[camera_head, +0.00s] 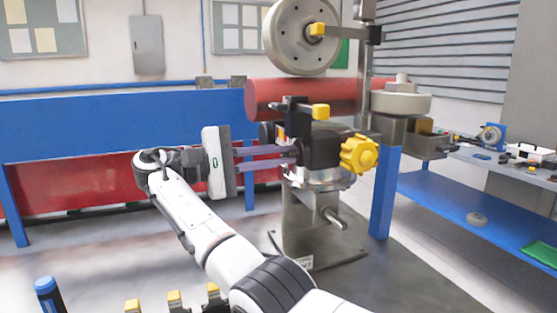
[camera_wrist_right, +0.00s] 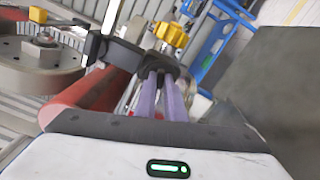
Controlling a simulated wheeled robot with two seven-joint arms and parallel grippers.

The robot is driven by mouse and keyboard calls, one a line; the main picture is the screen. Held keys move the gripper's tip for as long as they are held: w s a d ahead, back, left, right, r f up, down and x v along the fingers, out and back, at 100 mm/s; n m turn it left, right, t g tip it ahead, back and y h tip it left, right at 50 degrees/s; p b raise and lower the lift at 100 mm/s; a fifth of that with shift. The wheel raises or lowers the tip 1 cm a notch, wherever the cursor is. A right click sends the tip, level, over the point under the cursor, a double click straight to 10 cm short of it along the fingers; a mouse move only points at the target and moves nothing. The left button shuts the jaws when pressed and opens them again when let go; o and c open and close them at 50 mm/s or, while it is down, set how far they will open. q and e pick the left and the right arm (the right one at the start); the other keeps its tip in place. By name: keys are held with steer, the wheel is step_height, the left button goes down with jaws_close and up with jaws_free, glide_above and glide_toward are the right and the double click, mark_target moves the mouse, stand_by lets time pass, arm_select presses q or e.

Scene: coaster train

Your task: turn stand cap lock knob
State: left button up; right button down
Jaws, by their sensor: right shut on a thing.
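The metal stand (camera_head: 305,215) stands upright with a black head (camera_head: 322,148) on top. A yellow lobed knob (camera_head: 360,154) is on the head's right side and also shows in the wrist view (camera_wrist_right: 172,34). A small yellow block (camera_head: 320,111) sits at the top of the head. My right gripper (camera_head: 297,153) reaches in from the left, its purple fingers nearly level. It is shut on a dark part at the head's left side; the fingertips in the wrist view (camera_wrist_right: 160,76) meet this dark part (camera_wrist_right: 150,60). The gripped part is mostly hidden. My left gripper is out of view.
A red cylinder (camera_head: 270,97) lies behind the head. A grey wheel (camera_head: 300,38) is above it, and a round grey piece (camera_head: 401,101) is to the right. A blue bench (camera_head: 470,205) with small parts stands at right. Yellow-topped items (camera_head: 174,300) are at the bottom.

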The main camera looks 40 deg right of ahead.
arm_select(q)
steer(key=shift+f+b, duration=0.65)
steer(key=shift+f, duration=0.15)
arm_select(e)
steer(key=shift+d+m, duration=0.1)
steer(key=shift+m, duration=1.8)
steer(key=c, duration=1.8)
jaws_free()
steer(key=shift+c, duration=0.2)
